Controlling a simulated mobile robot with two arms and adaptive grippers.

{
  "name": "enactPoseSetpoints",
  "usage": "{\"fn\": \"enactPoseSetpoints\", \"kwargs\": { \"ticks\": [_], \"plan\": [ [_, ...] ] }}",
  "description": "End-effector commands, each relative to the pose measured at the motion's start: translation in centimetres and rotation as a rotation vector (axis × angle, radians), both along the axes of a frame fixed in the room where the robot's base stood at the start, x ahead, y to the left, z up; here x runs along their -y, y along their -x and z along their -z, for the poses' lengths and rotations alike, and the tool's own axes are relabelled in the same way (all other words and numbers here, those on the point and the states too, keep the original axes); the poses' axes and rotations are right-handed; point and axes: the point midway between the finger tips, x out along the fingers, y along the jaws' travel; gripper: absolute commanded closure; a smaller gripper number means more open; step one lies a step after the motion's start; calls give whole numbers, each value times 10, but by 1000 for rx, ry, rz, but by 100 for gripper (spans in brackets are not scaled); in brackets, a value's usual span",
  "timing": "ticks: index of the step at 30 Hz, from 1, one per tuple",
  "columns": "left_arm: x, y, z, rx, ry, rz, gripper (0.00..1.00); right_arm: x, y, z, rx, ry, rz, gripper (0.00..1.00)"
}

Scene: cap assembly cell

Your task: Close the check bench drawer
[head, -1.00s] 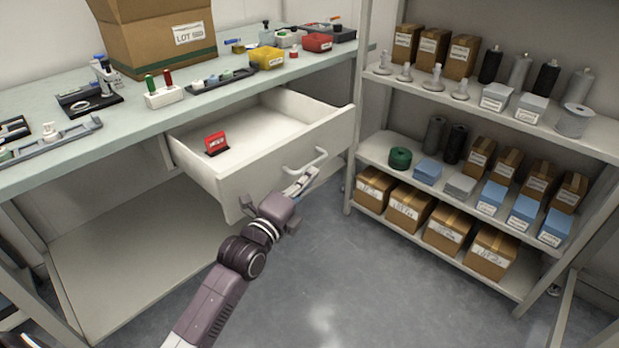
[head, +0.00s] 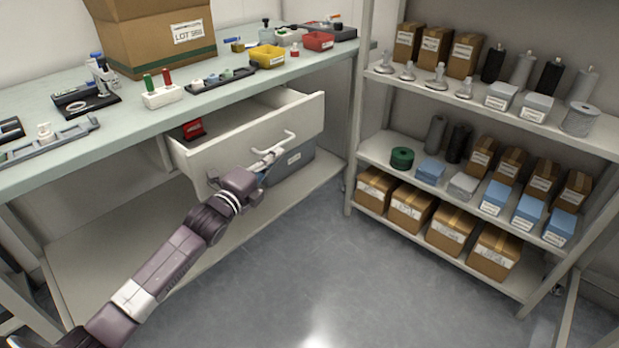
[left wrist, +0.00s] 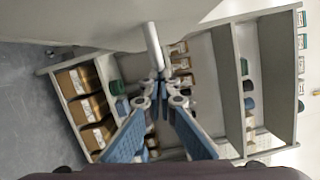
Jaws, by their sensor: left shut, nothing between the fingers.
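The white check bench drawer (head: 235,143) is partly open under the bench top, with a red holder (head: 193,129) inside at its left. Its bar handle (head: 275,142) is on the front panel. My left gripper (head: 270,158) is at the drawer front by the handle. In the left wrist view the left fingers (left wrist: 160,80) come together at their tips, with nothing seen between them. The pale handle bar (left wrist: 153,45) is just beyond the tips; I cannot tell whether they touch. My right gripper is not in view.
The bench top (head: 130,120) carries a carton (head: 150,35), colored bins and small fixtures. A grey bin (head: 290,163) is on the bench's lower shelf. A shelving rack (head: 470,195) with boxes and spools stands at the right. The floor (head: 350,270) in front is clear.

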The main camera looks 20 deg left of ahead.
Motion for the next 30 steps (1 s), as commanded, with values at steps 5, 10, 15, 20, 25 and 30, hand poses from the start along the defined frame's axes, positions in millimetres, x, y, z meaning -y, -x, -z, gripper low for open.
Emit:
{"fn": "enactPoseSetpoints", "kwargs": {
  "ticks": [5,10,15,20,25,30],
  "plan": [
    [-49,-17,2,0,-11,-5,100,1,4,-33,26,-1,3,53],
    [-88,-31,2,1,-9,-6,100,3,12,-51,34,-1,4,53],
    [-116,-42,1,1,-4,-4,100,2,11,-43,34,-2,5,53],
    [-133,-48,1,1,-2,-3,100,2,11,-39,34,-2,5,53],
    [-141,-51,1,-1,-1,-1,100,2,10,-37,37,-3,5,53],
    [-145,-52,0,0,0,-4,100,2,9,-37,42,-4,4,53]
  ]
}}
